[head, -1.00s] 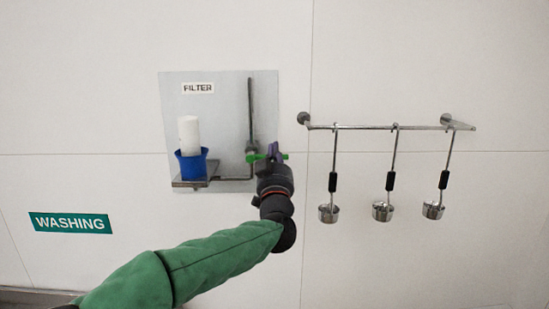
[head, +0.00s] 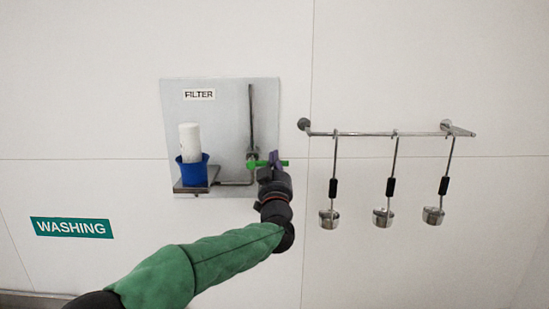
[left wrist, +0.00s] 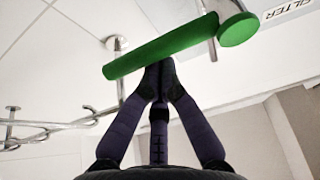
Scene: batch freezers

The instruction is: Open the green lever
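The green lever (head: 283,163) is on the pipe at the right edge of the filter panel, and lies about level in the head view. In the left wrist view the green lever (left wrist: 165,45) crosses above my fingertips as a long bar with a round end at right. My left gripper (head: 273,158) is at the lever, partly covering it. In the left wrist view the purple fingers of my left gripper (left wrist: 158,72) come together at the tips, with nothing seen between them. The tips are right by the lever's underside in that picture; contact is unclear. My right gripper is not in view.
The filter panel (head: 222,120) carries a blue cup (head: 193,172) with a white cylinder (head: 190,138) on a small shelf. A wall rail (head: 365,134) with hanging ladles (head: 382,216) is close to the right. The wall below the lever is otherwise clear.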

